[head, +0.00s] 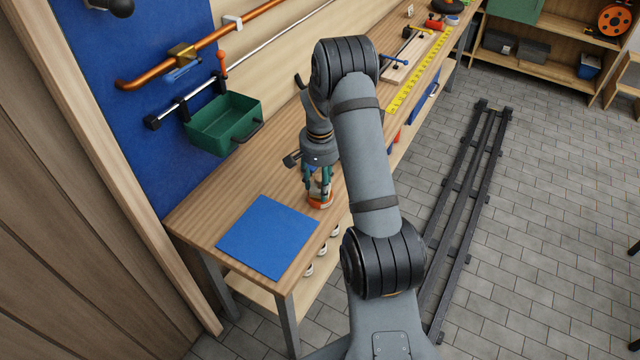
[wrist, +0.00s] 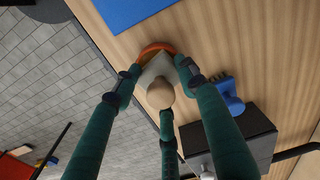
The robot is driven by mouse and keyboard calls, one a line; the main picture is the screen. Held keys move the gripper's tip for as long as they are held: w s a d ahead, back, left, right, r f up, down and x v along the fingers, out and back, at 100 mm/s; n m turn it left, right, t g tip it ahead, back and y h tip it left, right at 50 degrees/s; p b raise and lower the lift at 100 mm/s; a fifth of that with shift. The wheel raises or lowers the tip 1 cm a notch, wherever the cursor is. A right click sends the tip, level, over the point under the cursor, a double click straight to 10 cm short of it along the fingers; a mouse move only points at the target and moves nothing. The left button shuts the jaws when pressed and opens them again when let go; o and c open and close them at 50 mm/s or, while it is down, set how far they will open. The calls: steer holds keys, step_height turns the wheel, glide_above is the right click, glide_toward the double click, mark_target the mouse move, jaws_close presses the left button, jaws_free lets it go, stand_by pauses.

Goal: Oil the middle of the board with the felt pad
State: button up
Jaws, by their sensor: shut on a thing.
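My gripper (head: 320,186) has teal fingers and points down at the bench near the blue mat. In the wrist view, my gripper (wrist: 160,72) is shut on a pale grey block with a round wooden knob (wrist: 160,95), apparently the felt pad (wrist: 156,68). An orange round dish (wrist: 152,48) shows just beyond and under the pad; it also shows below the fingers in the head view (head: 320,205). I cannot tell whether the pad touches the dish. A pale wooden board (head: 402,70), apparently the task's board, lies farther along the bench with a blue-handled clamp on it.
A blue mat (head: 268,236) lies on the bench's near end. A yellow measuring tape (head: 418,70) runs beside the board. A green bin (head: 222,124) hangs on the back wall. A black box (wrist: 245,138) and a blue object (wrist: 228,95) stand close to my gripper.

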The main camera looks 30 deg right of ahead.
mark_target(320, 177)
steer(key=shift+s, duration=0.15)
steer(key=shift+r+p, duration=2.35)
steer(key=shift+r, duration=1.1)
